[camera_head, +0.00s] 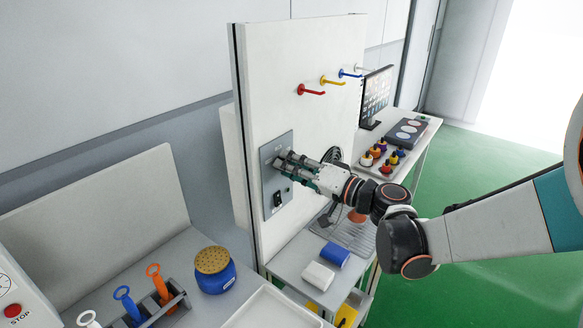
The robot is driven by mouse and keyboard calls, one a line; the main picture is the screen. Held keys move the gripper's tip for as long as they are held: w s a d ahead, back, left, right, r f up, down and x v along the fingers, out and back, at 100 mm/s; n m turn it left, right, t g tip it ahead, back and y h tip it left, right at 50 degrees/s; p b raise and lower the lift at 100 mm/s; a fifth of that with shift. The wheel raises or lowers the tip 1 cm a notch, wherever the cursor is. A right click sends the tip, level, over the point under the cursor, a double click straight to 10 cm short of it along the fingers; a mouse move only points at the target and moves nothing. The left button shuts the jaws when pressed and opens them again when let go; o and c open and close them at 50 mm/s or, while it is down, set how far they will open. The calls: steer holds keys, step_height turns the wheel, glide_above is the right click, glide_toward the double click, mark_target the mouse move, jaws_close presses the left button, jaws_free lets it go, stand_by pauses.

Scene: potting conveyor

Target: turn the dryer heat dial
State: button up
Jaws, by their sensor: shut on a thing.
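A grey control panel (270,203) is fixed on the white upright board in the middle of the head view. My gripper (281,165) reaches in from the right with its fingertips at the upper part of this panel. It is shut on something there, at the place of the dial. The dial itself is mostly hidden by the fingers, so I cannot make out its marks or its angle. A black switch (278,199) sits on the panel just below my gripper.
Red (311,91), yellow and blue hooks stick out of the board above my arm. A blue jar with a tan lid (213,270) and a rack of ring-handled tools (157,303) stand at lower left. Blue (335,255) and white blocks lie below my arm. A monitor (376,97) stands behind.

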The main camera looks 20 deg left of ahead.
steer(key=shift+m, duration=0.6)
steer(key=o, duration=1.1)
steer(key=shift+c, duration=0.2)
steer(key=v, duration=1.2)
